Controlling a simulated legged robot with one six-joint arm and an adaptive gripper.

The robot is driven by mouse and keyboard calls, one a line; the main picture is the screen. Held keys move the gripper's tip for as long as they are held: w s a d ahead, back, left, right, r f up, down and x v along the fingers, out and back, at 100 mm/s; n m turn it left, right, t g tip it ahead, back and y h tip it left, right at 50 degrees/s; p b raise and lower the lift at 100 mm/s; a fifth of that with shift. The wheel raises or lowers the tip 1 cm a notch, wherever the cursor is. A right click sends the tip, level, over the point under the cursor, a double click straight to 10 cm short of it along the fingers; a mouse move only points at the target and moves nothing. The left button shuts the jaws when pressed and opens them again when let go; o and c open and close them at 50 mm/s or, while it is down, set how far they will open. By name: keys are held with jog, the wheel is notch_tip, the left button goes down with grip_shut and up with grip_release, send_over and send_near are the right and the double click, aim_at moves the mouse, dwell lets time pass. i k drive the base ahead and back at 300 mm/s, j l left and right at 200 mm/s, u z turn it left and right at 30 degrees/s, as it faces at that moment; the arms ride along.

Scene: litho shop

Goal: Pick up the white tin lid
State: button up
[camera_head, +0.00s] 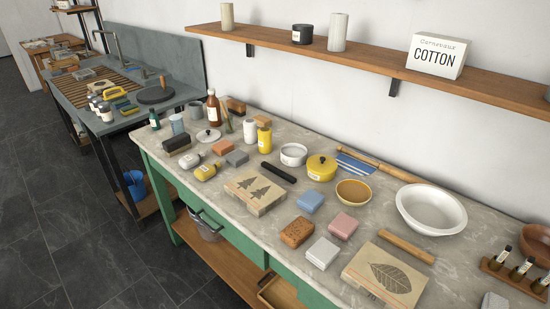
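The white tin lid (208,137) is a flat white disc with a small dark knob on top. It lies on the far left part of the stone-topped table (345,227), apart from the white tin (293,154). That round white tin stands nearer the middle and appears open. A similar yellow tin (321,168) with a dark-knobbed lid stands to its right. My gripper is not in view.
A wooden shelf (375,63) runs above the table's back. Dark floor (90,240) is free at left.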

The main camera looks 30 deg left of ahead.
aim_at(209, 136)
jog(key=j+u, duration=0.1)
jog(key=u, duration=0.65)
jog(key=j+u, duration=0.15)
jog(key=u, duration=0.25)
